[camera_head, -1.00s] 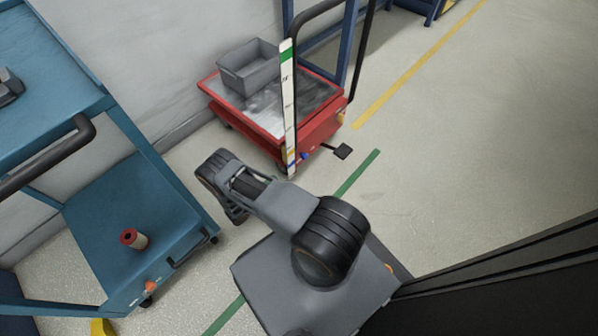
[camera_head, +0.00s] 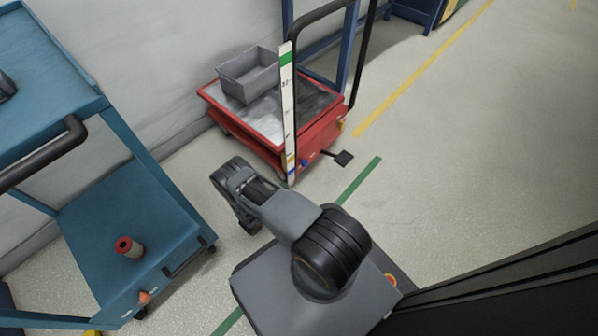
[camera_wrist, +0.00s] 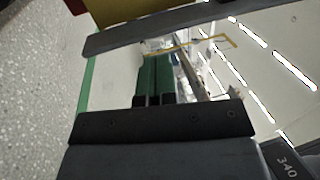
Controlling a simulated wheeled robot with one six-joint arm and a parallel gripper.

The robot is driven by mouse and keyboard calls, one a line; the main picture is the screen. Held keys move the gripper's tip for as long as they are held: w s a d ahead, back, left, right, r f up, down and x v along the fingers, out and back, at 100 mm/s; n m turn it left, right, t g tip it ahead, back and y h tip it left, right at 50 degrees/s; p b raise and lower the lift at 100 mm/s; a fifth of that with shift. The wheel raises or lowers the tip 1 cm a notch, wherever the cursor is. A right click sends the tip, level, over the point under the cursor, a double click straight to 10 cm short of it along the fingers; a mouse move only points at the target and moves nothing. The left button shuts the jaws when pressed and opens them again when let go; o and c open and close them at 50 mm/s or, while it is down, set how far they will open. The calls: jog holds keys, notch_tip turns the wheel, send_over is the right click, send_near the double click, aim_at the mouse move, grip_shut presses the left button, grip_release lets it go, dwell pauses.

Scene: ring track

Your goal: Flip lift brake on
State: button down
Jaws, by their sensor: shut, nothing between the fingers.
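The red lift cart (camera_head: 322,132) stands by the wall at the upper middle of the head view, with a grey metal top and a tall dark push handle. A black pedal (camera_head: 343,158) sticks out low from its near right end, and a small blue part (camera_head: 303,163) sits beside it. I cannot tell which part is the brake or how it is set. My gripper (camera_wrist: 155,62) shows in the wrist view as two green fingers side by side, shut and empty. My arm is folded in front of the cart in the head view, apart from the pedal.
A grey bin (camera_head: 248,75) sits on the lift. A striped white post (camera_head: 288,115) stands before it. A teal cart (camera_head: 130,225) with a red-ended roll (camera_head: 128,246) is at left. Open floor (camera_head: 470,150) lies to the right.

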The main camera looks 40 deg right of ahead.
aim_at(306, 164)
jog(key=b+x, duration=0.2)
jog(key=x, duration=0.7)
jog(key=shift+d, duration=0.35)
jog(key=shift+r, duration=0.2)
